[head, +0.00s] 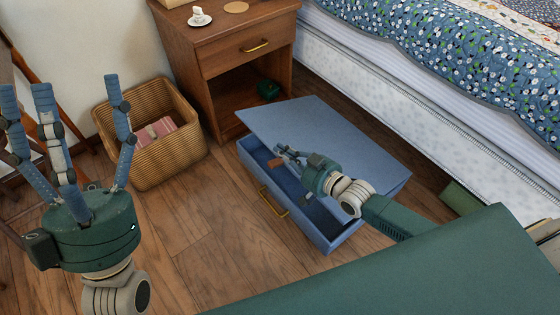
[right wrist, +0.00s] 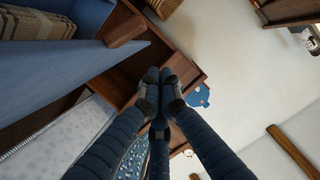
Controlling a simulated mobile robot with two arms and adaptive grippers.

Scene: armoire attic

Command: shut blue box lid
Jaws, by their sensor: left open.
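The blue box (head: 335,238) sits on the wooden floor with a brass handle on its front. Its blue lid (head: 325,135) is tilted partly open, with a dark gap along the front. A brown tab (head: 274,163) is on the lid's front edge; the tab (right wrist: 126,29) and lid (right wrist: 90,65) also show in the right wrist view. My right gripper (head: 283,152) is at the front opening, near the tab. In the right wrist view its fingertips (right wrist: 161,80) are together with nothing seen between them. My left gripper (head: 68,95) is open and empty, far left of the box.
A wicker basket (head: 172,166) with pinkish items stands left of the box. A wooden nightstand (head: 190,75) is behind it, and the bed (head: 420,110) runs along the right. Bare floor (head: 215,235) lies between the left gripper and the box.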

